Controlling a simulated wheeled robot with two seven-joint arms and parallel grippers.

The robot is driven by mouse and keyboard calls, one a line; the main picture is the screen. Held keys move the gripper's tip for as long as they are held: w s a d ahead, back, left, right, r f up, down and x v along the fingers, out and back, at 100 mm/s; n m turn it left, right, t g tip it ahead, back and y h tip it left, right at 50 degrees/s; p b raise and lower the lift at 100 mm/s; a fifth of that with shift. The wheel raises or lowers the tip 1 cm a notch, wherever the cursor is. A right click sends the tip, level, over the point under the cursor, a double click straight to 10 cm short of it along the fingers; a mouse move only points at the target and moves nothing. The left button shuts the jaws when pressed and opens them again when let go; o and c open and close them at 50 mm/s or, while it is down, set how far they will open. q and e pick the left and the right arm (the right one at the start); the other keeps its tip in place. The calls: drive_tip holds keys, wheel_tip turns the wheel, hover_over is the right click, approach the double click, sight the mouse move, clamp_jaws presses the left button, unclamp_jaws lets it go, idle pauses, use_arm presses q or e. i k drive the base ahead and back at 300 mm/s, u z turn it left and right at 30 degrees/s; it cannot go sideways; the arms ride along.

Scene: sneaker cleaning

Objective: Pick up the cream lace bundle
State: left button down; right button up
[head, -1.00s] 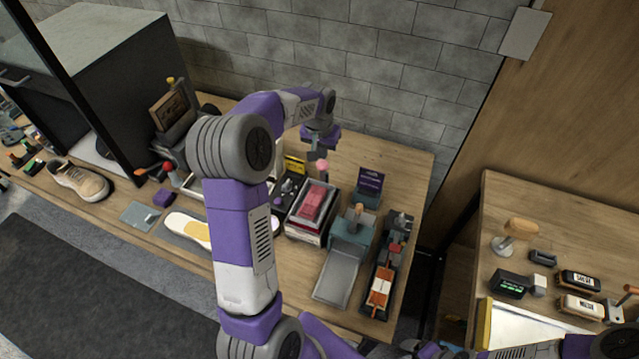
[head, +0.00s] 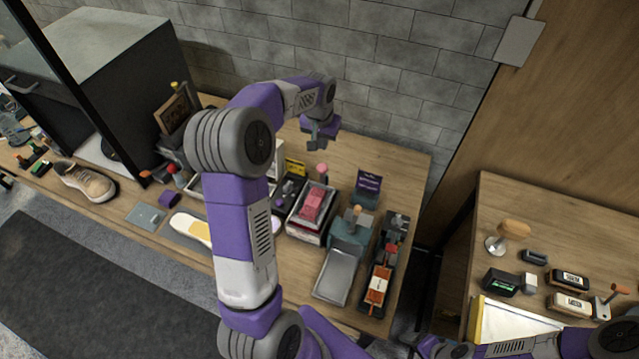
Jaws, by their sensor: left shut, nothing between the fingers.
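I cannot make out a cream lace bundle in the head view. My left gripper (head: 318,143) is shut and empty, pointing down above the back of the left table. It is above and behind a small pink-topped item (head: 321,170) and a grey tray holding a red-pink block (head: 313,206). My left arm crosses the middle of the view and hides part of the table. My right gripper is not in view; only links of my right arm show at the bottom right.
A tan sneaker (head: 88,183) stands at the left by a black cabinet (head: 100,80). A cream insole (head: 190,228) lies on a mat. A metal tray (head: 337,276) and an orange-handled tool (head: 377,284) are at the table's right. The right table (head: 580,225) holds brushes. The back right table corner is clear.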

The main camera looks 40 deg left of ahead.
sight(310, 209)
drive_tip(key=k, duration=1)
